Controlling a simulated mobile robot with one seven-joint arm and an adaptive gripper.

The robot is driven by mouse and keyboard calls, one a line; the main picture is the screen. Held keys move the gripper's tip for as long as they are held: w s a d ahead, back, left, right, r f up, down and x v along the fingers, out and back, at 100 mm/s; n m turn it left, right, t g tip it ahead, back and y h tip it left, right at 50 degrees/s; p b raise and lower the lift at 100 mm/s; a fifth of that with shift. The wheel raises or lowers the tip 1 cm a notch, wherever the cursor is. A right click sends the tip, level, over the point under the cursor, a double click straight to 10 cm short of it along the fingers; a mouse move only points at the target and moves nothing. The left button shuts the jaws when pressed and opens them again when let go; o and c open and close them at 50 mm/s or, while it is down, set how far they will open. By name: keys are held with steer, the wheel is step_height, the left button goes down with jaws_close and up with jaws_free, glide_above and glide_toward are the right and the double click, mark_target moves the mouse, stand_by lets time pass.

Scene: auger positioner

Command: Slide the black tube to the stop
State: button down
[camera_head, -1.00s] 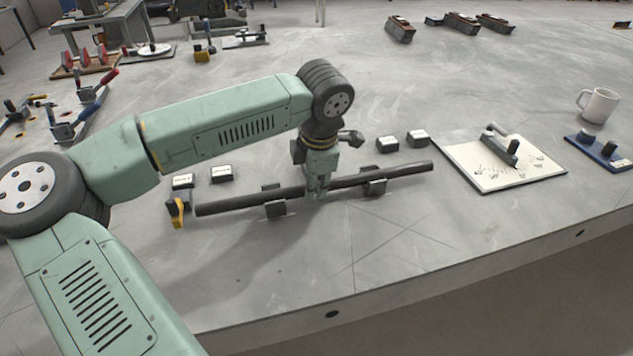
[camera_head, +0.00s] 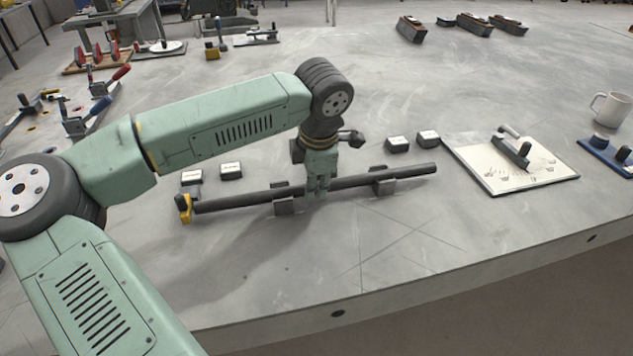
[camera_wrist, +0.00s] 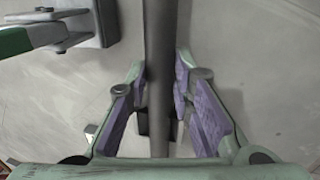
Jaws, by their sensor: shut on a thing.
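The black tube (camera_head: 345,182) lies lengthwise across two dark V-shaped supports, the left one (camera_head: 288,206) and the right one (camera_head: 386,187). My gripper (camera_head: 318,190) is shut on the tube between the supports, nearer the left one. In the wrist view the tube (camera_wrist: 160,60) runs between my two purple-padded fingers (camera_wrist: 164,75). A yellow stop (camera_head: 185,213) with a black knob stands at the tube's left end. The tube's end appears to meet it or lie very close; I cannot tell whether they touch.
Small labelled blocks stand behind the tube, two at left (camera_head: 231,171) and two at right (camera_head: 398,144). A white board (camera_head: 545,178), a blue plate (camera_head: 606,158) and a mug (camera_head: 609,108) are at right. The table in front of the tube is clear.

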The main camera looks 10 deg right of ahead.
steer(key=shift+a, duration=0.4)
steer(key=c, duration=1.3)
jaws_free()
